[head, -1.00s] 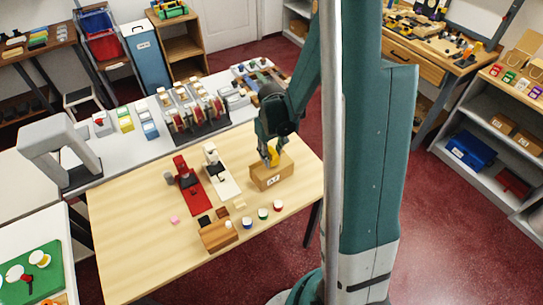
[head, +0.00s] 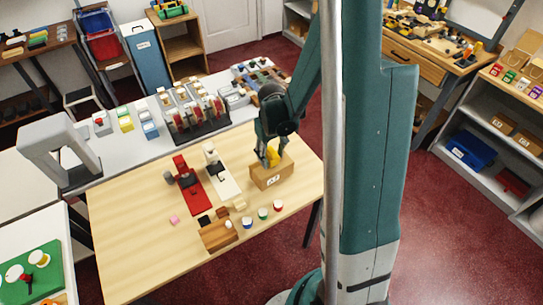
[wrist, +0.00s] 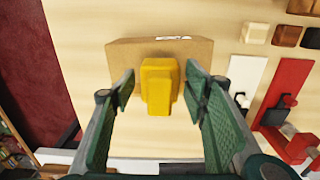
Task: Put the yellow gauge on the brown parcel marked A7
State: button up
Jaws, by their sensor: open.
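The brown parcel (head: 268,180) stands on the wooden table, with a white label on its front face. It also shows in the wrist view (wrist: 122,58). The yellow gauge (wrist: 158,88) rests on the parcel's top, and its yellow shows between the fingers in the head view (head: 274,159). My gripper (wrist: 160,92) is open around the gauge, with a gap between each finger and its sides. In the head view my gripper (head: 272,160) is just above the parcel and partly hides the gauge.
A red-based device (head: 190,181) and a white-based device (head: 222,178) stand left of the parcel. A wooden block (head: 216,238) and several small round pots (head: 263,213) are in front. The table's left part is bare.

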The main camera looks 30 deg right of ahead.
jog(key=shift+r, duration=0.15)
jog(key=shift+r+p, duration=0.35)
jog(key=shift+r, duration=5.6)
jog(key=shift+a+r, duration=0.1)
jog(key=shift+r, duration=0.05)
jog(key=shift+s+a+r, duration=0.15)
jog(key=shift+a+r, duration=0.1)
jog(key=shift+r, duration=0.2)
jog(key=s+a+r+t, duration=0.7)
jog(key=s+a+r, duration=0.8)
jog(key=r, duration=0.2)
jog(key=shift+s+a, duration=0.15)
jog(key=shift+s, duration=0.05)
